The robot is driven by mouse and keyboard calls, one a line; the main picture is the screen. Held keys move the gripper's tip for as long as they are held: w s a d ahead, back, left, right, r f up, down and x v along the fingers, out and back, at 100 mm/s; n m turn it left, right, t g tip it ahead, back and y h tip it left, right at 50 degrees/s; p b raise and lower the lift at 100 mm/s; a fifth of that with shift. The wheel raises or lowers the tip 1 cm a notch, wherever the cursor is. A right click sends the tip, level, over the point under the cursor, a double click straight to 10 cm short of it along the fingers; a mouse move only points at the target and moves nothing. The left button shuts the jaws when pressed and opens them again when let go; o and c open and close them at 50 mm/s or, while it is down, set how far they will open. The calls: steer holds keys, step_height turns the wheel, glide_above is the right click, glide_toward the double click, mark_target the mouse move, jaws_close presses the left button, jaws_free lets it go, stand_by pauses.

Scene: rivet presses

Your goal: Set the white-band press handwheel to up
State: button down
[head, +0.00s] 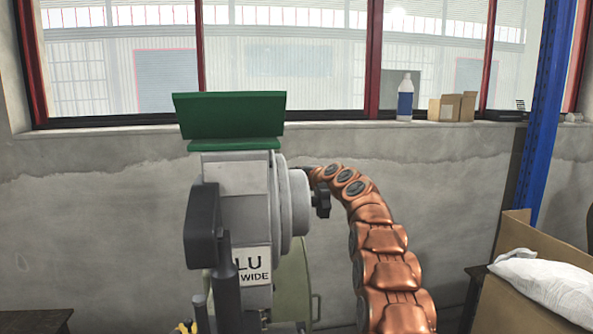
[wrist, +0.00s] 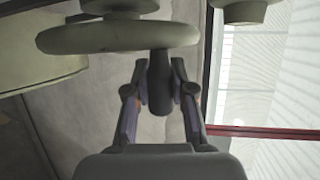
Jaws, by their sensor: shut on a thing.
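The press (head: 238,195) stands in the middle of the head view, grey with a green top (head: 230,118) and a white label reading "LU" and "WIDE". Its round grey handwheel (head: 300,202) is on the right side, seen nearly edge-on. In the wrist view the handwheel disc (wrist: 118,37) lies across the top, with a dark handle (wrist: 160,85) sticking out from it. My gripper (wrist: 160,92) has its two fingers on either side of this handle, shut on it. In the head view my copper arm curves to the wheel; the fingers are hard to make out there. I cannot tell a white band on the press.
A window sill behind holds a white and blue bottle (head: 405,98) and cardboard boxes (head: 452,107). A blue post (head: 545,110) stands at right. A large open carton (head: 505,295) with a white bag (head: 545,285) is at the lower right. Bare wall lies behind the press.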

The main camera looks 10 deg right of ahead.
steer(key=shift+a+r, duration=0.1)
steer(key=shift+r, duration=0.05)
steer(key=c, duration=1)
jaws_free()
steer(key=shift+w, duration=0.1)
steer(key=shift+o, duration=0.2)
steer(key=v, duration=1.2)
steer(key=shift+r, duration=0.2)
